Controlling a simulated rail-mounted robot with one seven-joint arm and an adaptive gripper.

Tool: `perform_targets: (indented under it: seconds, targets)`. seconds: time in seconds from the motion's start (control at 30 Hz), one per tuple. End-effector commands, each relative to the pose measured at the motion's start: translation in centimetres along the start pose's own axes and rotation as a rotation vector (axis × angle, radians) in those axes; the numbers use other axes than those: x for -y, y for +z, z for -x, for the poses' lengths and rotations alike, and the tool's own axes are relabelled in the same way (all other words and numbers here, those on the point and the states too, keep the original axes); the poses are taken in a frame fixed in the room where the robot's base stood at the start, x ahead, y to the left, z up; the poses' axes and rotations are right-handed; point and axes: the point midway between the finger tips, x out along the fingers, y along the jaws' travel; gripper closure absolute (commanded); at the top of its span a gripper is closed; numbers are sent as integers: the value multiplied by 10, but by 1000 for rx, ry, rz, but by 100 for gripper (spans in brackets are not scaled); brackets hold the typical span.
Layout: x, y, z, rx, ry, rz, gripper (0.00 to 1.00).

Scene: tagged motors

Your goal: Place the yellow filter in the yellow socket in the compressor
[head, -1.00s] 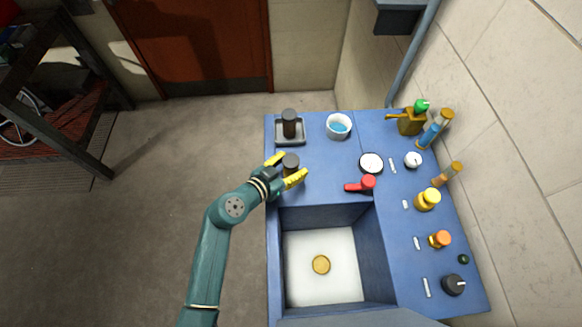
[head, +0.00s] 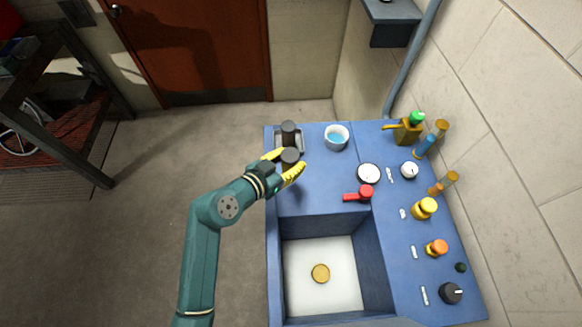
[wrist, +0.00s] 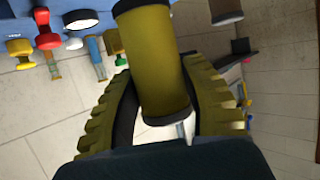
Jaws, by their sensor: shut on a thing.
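My gripper (head: 283,165) is shut on the yellow filter, a cylinder with dark end rims. The filter fills the middle of the wrist view (wrist: 157,65), between the ribbed yellow fingers. In the head view mostly its dark top (head: 290,156) shows, over the left side of the blue compressor top (head: 330,190). A round yellow disc (head: 320,273), which looks like the yellow socket, lies on the white floor of the recess, toward the bottom of the view and apart from the filter. The filter's lower end is hidden in the head view.
A second dark-topped cylinder (head: 288,130) stands in a grey tray (head: 299,147) just beyond my gripper. Several knobs and fittings line the right edge. The recess is otherwise clear.

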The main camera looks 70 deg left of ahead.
Motion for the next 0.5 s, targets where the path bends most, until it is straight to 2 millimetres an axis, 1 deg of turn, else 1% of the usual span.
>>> perform_targets:
  seconds: [0.03,0.1,0.4,0.47,0.5]
  targets:
    - [0,-9,3,-2,-2,-3,94]
    - [0,-13,6,0,0,-1,94]
    - [0,-16,7,0,0,1,94]
    - [-7,-20,7,1,11,-1,94]
    - [-15,-23,7,1,22,-4,94]
